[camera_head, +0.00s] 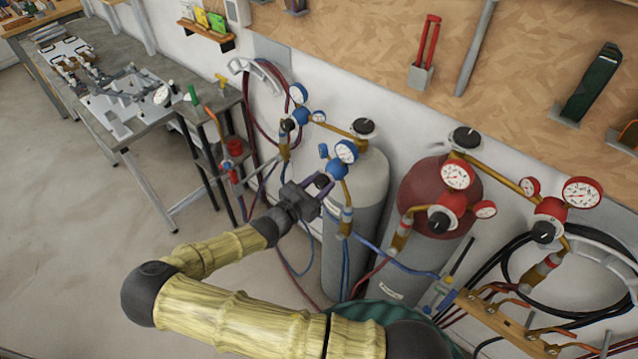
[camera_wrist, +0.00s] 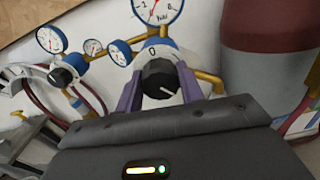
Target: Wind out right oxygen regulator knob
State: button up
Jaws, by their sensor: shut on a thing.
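The right oxygen regulator (camera_head: 335,168) is blue with white round gauges, beside the grey cylinder (camera_head: 362,190). Its black knob (camera_wrist: 160,76) shows in the wrist view with a white line pointing to the lower right, and a "0" mark stands on the dial behind it. My gripper (camera_head: 317,188) reaches it from the lower left, its purple fingers (camera_wrist: 160,88) on both sides of the knob and shut on it. In the head view the fingers hide most of the knob.
The left blue regulator (camera_head: 300,115) is close by, up and left, with hoses hanging below. A red cylinder (camera_head: 455,180) with red regulators (camera_head: 550,208) stands to the right. A workbench (camera_head: 135,120) is at the left; the floor in front is clear.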

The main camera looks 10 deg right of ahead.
jog(key=n+p, duration=0.1)
jog(key=n, duration=0.2)
jog(key=n+p, duration=0.1)
jog(key=n, duration=0.2)
jog(key=shift+n+p, duration=0.3)
jog(key=shift+n, duration=0.1)
jog(key=n+p, duration=0.1)
jog(key=n, duration=0.6)
jog(key=n+p, duration=0.1)
jog(key=n, duration=0.5)
jog(key=shift+n, duration=0.3)
jog(key=n, duration=0.5)
jog(key=shift+f+n, duration=0.1)
jog(key=shift+n, duration=0.2)
